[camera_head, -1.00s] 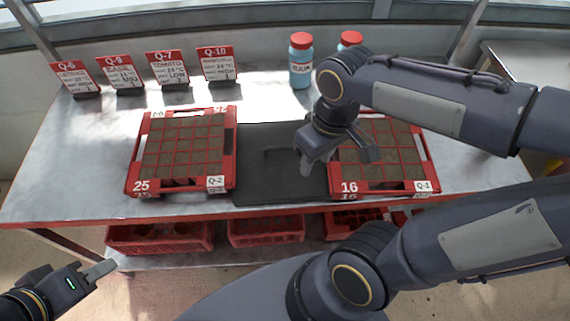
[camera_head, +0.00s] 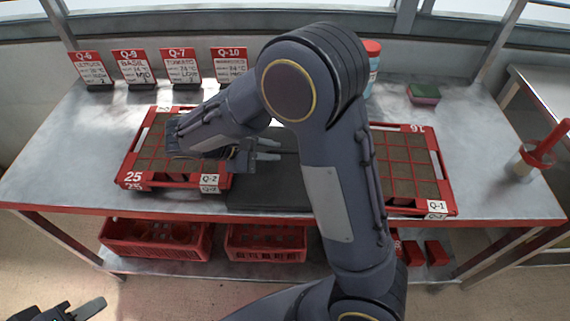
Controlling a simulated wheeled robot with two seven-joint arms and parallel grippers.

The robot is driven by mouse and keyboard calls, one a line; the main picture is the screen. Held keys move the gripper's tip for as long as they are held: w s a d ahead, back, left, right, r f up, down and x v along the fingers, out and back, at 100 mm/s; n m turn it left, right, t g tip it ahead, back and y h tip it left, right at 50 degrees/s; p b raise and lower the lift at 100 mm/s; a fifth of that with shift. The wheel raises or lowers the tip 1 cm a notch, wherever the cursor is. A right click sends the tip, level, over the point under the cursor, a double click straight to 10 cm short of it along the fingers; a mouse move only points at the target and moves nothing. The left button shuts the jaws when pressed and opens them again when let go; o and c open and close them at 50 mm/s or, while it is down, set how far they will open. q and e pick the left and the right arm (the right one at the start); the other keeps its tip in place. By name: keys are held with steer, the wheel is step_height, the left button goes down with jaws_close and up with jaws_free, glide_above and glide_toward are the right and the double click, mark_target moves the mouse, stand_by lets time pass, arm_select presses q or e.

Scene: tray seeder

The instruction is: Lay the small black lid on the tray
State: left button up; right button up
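A flat black panel (camera_head: 262,194), which looks like the black lid, lies on the bench between two red soil trays; my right arm hides part of it. The left tray (camera_head: 126,165) is marked 25 and Q-2, and the right tray (camera_head: 447,191) Q-1. My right gripper (camera_head: 268,149) is over the panel's left side by the left tray, fingers pointing right and slightly apart. Whether they hold the panel's thin handle is unclear. My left gripper (camera_head: 90,309) is at the bottom left corner, away from the bench, mostly cut off.
Red label signs (camera_head: 183,66) stand along the back left. A blue bottle with a red cap (camera_head: 372,60) is partly behind my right arm. A green and red block (camera_head: 424,94) and a red-handled tool (camera_head: 540,150) are at the right. Red crates (camera_head: 157,239) sit on the shelf below.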

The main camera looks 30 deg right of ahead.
mark_target(284, 151)
steer(key=x, duration=0.4)
steer(key=shift+s+d, duration=0.2)
steer(key=shift+d, duration=0.15)
steer(key=shift+c, duration=0.3)
jaws_close()
steer(key=shift+r, duration=0.2)
